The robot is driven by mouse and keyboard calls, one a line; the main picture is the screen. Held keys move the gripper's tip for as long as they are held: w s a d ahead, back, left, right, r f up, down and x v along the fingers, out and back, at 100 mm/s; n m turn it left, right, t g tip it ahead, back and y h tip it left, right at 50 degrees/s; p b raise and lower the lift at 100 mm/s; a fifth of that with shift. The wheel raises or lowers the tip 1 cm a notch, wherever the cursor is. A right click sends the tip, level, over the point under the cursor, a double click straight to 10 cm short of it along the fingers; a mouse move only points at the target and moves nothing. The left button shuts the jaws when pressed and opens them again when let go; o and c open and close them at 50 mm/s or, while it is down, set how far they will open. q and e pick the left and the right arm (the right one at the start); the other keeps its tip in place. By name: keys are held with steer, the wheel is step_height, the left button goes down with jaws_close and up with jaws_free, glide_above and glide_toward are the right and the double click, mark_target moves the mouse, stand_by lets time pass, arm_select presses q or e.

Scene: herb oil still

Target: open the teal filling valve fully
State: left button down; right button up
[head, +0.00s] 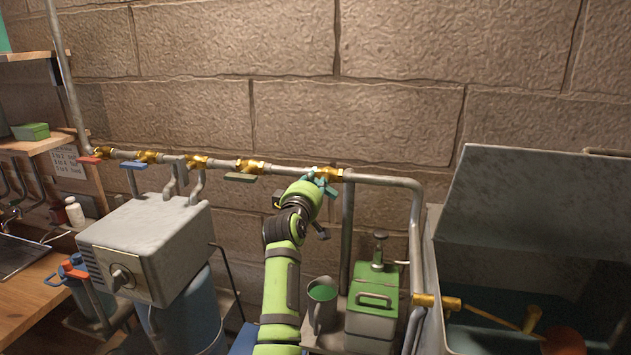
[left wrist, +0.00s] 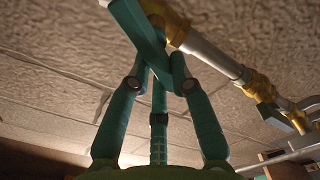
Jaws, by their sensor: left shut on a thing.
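The teal filling valve has a brass body (head: 331,174) on the grey pipe along the wall, at the right end of a row of valves. Its teal lever handle (left wrist: 150,40) shows close up in the left wrist view, a flat bar slanting down to the right beneath the brass body (left wrist: 165,20). My left gripper (head: 321,184) reaches up to this valve; in the left wrist view its dark teal fingers (left wrist: 160,78) are closed around the lower end of the handle. My arm and wrist hide part of the handle in the head view. My right gripper is not in view.
Another brass valve (head: 250,167) with a green handle sits left along the pipe. A grey boxy unit (head: 150,245) stands at left. A green-lidded box (head: 373,300) and a mug (head: 321,300) stand below right. A large open tank (head: 540,215) is at right.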

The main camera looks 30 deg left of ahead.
arm_select(q)
steer(key=shift+a+f+n+p, duration=0.1)
steer(key=shift+f+n+p, duration=0.1)
steer(key=shift+n, duration=0.85)
steer(key=shift+a+f+n+p, duration=0.1)
steer(key=shift+f+n, duration=0.05)
steer(key=shift+n, duration=0.95)
steer(key=shift+a+f+n+p, duration=0.1)
steer(key=shift+f+n, duration=0.1)
steer(key=shift+n, duration=0.85)
steer(key=shift+d, duration=0.1)
steer(key=c, duration=1.1)
jaws_free()
steer(key=shift+s, duration=0.1)
steer(key=v, duration=0.7)
steer(key=shift+s, duration=0.2)
steer(key=shift+f, duration=0.1)
